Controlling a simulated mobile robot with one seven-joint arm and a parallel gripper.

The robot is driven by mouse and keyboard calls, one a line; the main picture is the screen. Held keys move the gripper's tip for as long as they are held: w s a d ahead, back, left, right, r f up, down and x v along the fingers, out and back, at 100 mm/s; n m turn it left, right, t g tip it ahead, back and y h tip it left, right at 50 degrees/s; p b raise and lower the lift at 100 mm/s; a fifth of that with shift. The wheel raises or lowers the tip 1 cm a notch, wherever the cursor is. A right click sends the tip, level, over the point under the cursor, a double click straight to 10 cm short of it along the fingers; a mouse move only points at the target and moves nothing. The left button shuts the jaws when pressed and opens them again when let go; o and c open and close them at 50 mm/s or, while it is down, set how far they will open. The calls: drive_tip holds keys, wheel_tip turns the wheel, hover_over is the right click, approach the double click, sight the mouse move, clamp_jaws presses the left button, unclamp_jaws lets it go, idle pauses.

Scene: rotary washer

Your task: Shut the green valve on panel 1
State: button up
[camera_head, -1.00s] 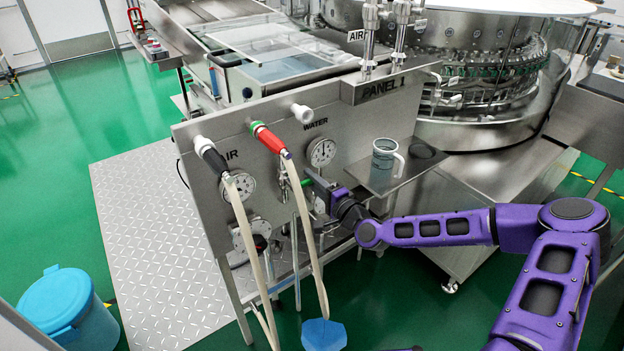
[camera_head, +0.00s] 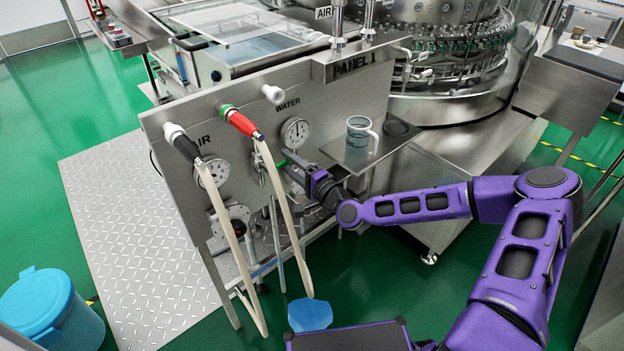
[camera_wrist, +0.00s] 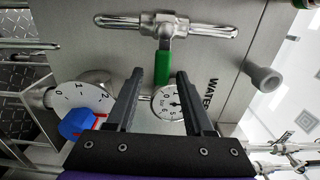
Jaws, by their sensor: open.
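The green valve handle (camera_head: 281,163) is on the front of panel 1 (camera_head: 170,140), below the water gauge. In the wrist view the green handle (camera_wrist: 164,66) hangs from a metal pipe fitting (camera_wrist: 166,30). My gripper (camera_wrist: 158,76) is open, with one finger on each side of the handle's lower end in the picture. I cannot tell whether either finger touches it. In the head view my gripper (camera_head: 295,170) is close beside the handle and partly hidden by hoses and my wrist.
The water gauge (camera_head: 295,131) sits above the handle. Pale hoses (camera_head: 272,190) with red and black grips hang in front of the panel. A shelf (camera_head: 385,150) with a mug (camera_head: 359,132) juts out above my wrist. A blue bucket (camera_head: 45,310) stands on the floor.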

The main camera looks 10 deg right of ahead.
drive_tip(key=v, duration=1.6)
drive_tip(key=shift+s+d, duration=0.1)
